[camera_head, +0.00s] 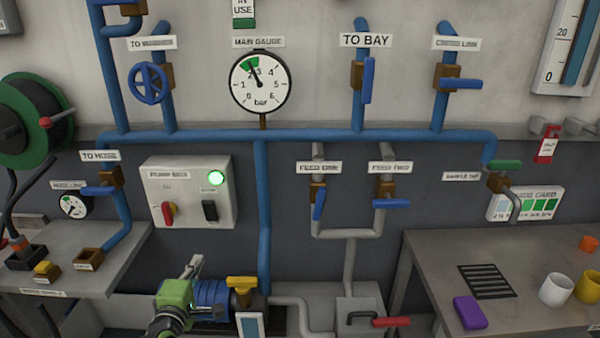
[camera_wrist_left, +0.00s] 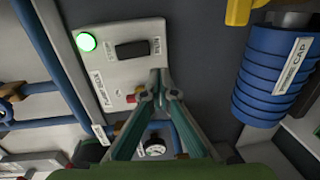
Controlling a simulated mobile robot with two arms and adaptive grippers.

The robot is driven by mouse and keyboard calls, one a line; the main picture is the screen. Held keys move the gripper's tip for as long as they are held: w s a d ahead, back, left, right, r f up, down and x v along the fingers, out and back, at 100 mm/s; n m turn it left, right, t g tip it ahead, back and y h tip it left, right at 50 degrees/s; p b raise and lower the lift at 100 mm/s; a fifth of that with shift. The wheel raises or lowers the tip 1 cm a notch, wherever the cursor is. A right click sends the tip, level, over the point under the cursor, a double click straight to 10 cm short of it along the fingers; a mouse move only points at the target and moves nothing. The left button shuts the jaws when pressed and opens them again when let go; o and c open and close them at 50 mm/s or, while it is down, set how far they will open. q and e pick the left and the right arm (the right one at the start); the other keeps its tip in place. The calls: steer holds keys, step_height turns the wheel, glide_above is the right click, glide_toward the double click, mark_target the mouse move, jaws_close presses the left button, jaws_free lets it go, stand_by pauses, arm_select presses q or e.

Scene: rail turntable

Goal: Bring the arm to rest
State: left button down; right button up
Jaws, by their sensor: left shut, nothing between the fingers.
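My left gripper (camera_head: 194,266) comes up from the bottom edge in the head view, with a green body and grey fingers. It is in front of the blue ribbed pump (camera_head: 211,293) and below the pump box (camera_head: 188,180). In the left wrist view its fingers (camera_wrist_left: 160,82) meet at the tips with nothing between them. The fingertips overlap the pump box (camera_wrist_left: 112,70) in that view; I cannot tell how far apart they are.
The pump box has a lit green lamp (camera_head: 216,178), a red knob (camera_head: 168,212) and a black switch (camera_head: 210,210). A yellow valve handle (camera_head: 241,282) is right of the gripper. Side tables stand left (camera_head: 120,240) and right (camera_head: 430,246). Blue pipes (camera_head: 264,220) run along the wall.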

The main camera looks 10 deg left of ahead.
arm_select(q)
steer(key=s+d+f+m+g+h, duration=0.55)
steer(key=s+d+f+m, duration=0.35)
steer(key=s+d+m, duration=0.4)
steer(key=s+d+f+m+g+y, duration=0.1)
steer(key=s+d+f+m+g, duration=0.25)
steer(key=s, duration=0.65)
steer(key=s+d+m+g+y, duration=0.1)
steer(key=s+d+m+g, duration=0.25)
steer(key=s+m, duration=0.45)
steer(key=s+f+n+g+b, duration=0.1)
steer(key=s+f, duration=0.1)
steer(key=f, duration=1.1)
steer(key=s+f+n+g, duration=0.1)
steer(key=s+f, duration=0.1)
steer(key=f, duration=1.2)
steer(key=s+a+f, duration=0.3)
steer(key=s+f, duration=1.4)
steer(key=shift+a+f+g+b, duration=0.2)
steer(key=shift+f+g+b, duration=0.05)
steer(key=shift+g+b, duration=0.2)
